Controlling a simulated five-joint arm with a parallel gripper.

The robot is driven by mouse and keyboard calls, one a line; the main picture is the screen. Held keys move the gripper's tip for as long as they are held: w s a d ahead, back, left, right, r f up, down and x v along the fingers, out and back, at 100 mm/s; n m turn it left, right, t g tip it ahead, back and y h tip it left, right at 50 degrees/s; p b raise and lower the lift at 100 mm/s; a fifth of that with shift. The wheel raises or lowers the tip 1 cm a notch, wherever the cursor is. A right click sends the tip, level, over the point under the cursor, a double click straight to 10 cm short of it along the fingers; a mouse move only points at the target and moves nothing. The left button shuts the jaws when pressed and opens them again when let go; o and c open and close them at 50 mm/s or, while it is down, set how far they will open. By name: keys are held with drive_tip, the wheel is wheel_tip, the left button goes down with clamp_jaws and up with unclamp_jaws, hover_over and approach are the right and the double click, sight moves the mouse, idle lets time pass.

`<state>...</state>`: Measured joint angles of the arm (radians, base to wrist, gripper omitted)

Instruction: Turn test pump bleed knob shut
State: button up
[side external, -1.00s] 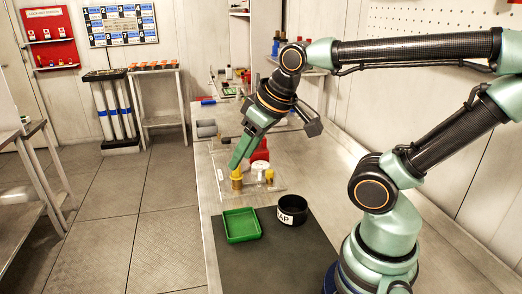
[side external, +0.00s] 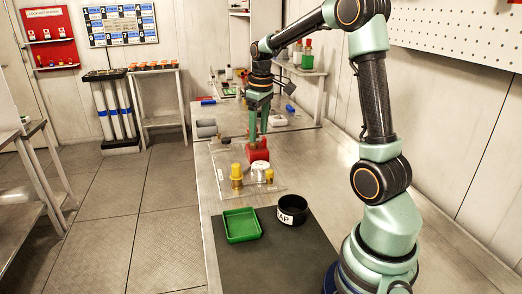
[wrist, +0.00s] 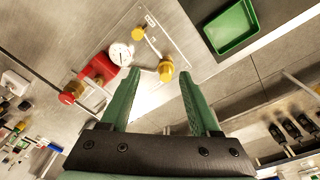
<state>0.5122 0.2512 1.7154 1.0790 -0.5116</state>
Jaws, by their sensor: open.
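The test pump stands on a plate on the bench, with a red body (side external: 259,153), a white round gauge (side external: 259,172), a tall yellow-topped brass fitting (side external: 236,174) and a smaller yellow one (side external: 269,175). In the wrist view the red body (wrist: 100,69) has a red knob (wrist: 70,93) at its end, and the yellow knobs (wrist: 166,70) and (wrist: 138,33) sit near the gauge (wrist: 120,53). Which one is the bleed knob I cannot tell. My gripper (side external: 254,139) points down by the red body, its fingers apart and empty (wrist: 160,77). Contact is unclear.
A green tray (side external: 242,224) and a black round cup (side external: 292,210) stand on a dark mat in front of the pump. A grey cylinder (side external: 206,128) lies behind, left of my gripper. Small parts crowd the far bench.

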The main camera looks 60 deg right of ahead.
hover_over(270, 171)
wheel_tip(270, 171, down, 4)
drive_tip(key=shift+g, duration=0.4)
wheel_tip(270, 171, down, 12)
drive_tip(key=shift+w+d+f, duration=0.1)
drive_tip(key=shift+f, duration=0.15)
clamp_jaws()
